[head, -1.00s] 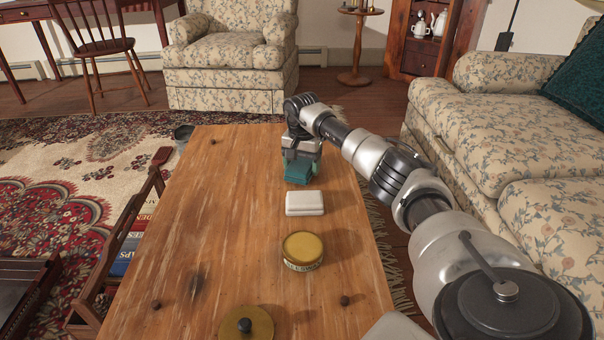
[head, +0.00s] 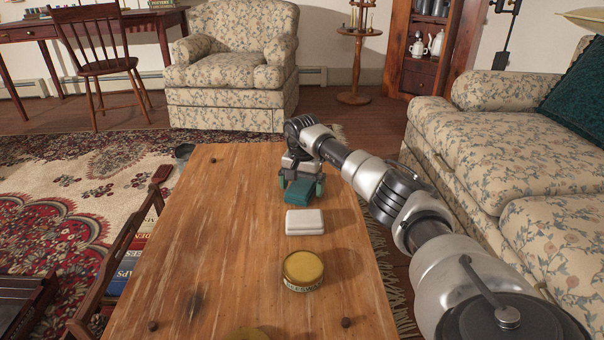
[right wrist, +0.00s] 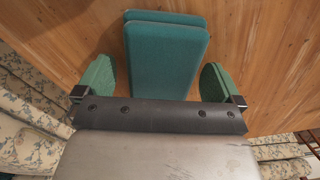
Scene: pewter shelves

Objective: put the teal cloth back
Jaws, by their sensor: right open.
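The teal cloth (head: 298,191) is folded into a thick pad and lies on the wooden table (head: 220,220), beyond a white folded item. My right gripper (head: 302,185) is at the cloth, with its jaws open. In the right wrist view, the cloth (right wrist: 165,55) lies between the two green fingertips (right wrist: 163,88), with a gap on each side, so neither finger touches it. My left gripper is not in view.
The white folded item (head: 305,222) and a round yellow-topped tin (head: 303,270) stand nearer on the table. Small dark knobs (head: 347,322) dot the tabletop. A floral sofa (head: 500,180) stands close on the right. The table's left half is mostly clear.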

